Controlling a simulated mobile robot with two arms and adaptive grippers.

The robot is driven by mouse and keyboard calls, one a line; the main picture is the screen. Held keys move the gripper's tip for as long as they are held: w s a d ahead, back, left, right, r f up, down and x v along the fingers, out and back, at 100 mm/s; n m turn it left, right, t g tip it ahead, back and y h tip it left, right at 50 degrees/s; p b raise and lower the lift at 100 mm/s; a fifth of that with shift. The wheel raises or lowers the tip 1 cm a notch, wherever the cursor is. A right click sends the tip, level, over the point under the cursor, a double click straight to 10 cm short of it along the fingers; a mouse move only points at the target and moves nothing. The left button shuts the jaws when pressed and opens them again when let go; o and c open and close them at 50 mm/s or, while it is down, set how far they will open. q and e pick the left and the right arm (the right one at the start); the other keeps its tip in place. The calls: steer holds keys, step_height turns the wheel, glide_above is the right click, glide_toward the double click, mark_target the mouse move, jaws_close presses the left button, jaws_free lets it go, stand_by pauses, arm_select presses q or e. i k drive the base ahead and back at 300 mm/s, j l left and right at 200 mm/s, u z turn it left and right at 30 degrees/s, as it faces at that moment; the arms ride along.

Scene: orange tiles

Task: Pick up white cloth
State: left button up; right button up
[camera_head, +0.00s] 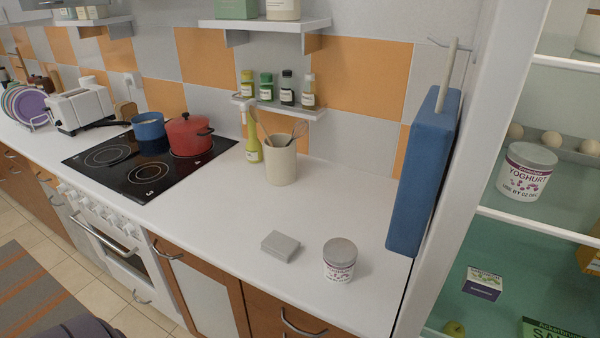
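A small, flat, light-grey rectangular thing (281,246) lies on the white countertop, left of a yoghurt tub. It may be the folded white cloth, but I cannot tell for sure. No other cloth is clearly visible. Neither of my grippers is in view.
The yoghurt tub (339,260) stands near the counter's front edge. A utensil crock (281,160) and a yellow-green bottle (252,139) stand further back. A red pot (189,135) and blue pot (149,127) sit on the hob. An open fridge (550,215) is at right.

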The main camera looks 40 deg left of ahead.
mark_target(282, 246)
steer(key=i+j+u, duration=0.15)
steer(key=u, duration=1.1)
steer(key=z, duration=1.6)
steer(key=u, duration=1.6)
